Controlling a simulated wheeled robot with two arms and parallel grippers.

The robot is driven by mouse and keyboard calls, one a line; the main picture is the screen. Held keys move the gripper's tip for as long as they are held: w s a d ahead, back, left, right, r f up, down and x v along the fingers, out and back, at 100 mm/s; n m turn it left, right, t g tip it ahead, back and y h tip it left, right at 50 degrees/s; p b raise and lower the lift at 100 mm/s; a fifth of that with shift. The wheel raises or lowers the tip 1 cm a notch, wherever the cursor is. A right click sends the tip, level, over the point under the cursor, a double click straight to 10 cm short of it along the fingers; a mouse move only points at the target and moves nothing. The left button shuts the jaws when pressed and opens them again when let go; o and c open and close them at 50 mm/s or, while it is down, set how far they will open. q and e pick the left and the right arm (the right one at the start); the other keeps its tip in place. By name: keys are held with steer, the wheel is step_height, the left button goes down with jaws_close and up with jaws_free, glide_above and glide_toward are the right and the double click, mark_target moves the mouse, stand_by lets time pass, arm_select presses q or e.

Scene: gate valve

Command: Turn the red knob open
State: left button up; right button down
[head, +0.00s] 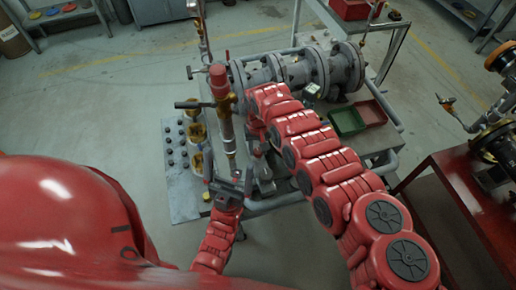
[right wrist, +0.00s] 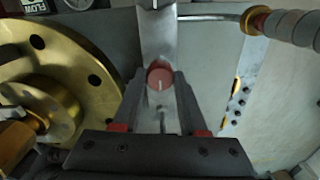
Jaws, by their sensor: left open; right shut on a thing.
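The round red knob (right wrist: 160,76), with a pale line on its face, sits against a light grey strip in the right wrist view. My right gripper (right wrist: 160,84) has its dark fingers on both sides of the knob and is shut on it. In the head view my red right arm reaches in from the lower right, and its gripper and the knob's contact cannot be made out behind the arm. My left gripper (head: 228,190) is open, low at the front edge of the bench.
A vertical pipe with a red top (head: 218,78) stands in front of the grey flanged pipe (head: 320,70). A green tray (head: 346,121) lies on the bench at right. A red cart (head: 465,200) stands further right. A brass flange (right wrist: 60,85) is left of the knob.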

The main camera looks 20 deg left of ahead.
steer(key=shift+f, duration=0.1)
steer(key=shift+d+f+n+b, duration=0.1)
steer(key=shift+f+n+b, duration=0.1)
steer(key=shift+n+b, duration=1.05)
steer(key=n+b, duration=0.9)
steer(key=n, duration=0.1)
steer(key=n+b, duration=0.3)
steer(key=shift+s, duration=0.1)
steer(key=shift+r+n+b, duration=0.2)
steer(key=shift+n+b, duration=0.55)
steer(key=shift+n, duration=0.4)
steer(key=shift+c, duration=2.2)
jaws_free()
